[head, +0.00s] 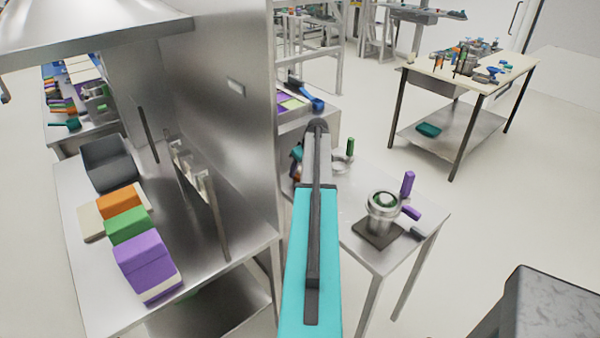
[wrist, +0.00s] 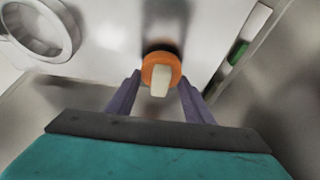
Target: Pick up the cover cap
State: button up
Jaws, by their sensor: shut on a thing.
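The cover cap (wrist: 162,59) is a round orange piece with a cream tab in its middle, seen in the wrist view. My gripper (wrist: 160,80) has its two grey-purple fingers on either side of the cap's rim and is shut on it. A dark shadow shows on the pale surface behind the cap. The gap between cap and surface cannot be judged. In the head view my teal arm hides most of the gripper and the cap.
A metal ring-shaped vessel (wrist: 38,28) lies left in the wrist view. A green-and-white handled thing (wrist: 238,52) is at right. In the head view, a metal pot (head: 382,212) stands on the right-hand table, and a tall steel panel (head: 220,110) rises left of my arm.

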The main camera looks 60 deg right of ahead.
aim_at(300, 168)
notch_tip(300, 168, up, 9)
jog(key=b, duration=0.3)
jog(key=shift+f, duration=0.1)
jog(key=shift+a, duration=0.15)
dwell(0.7)
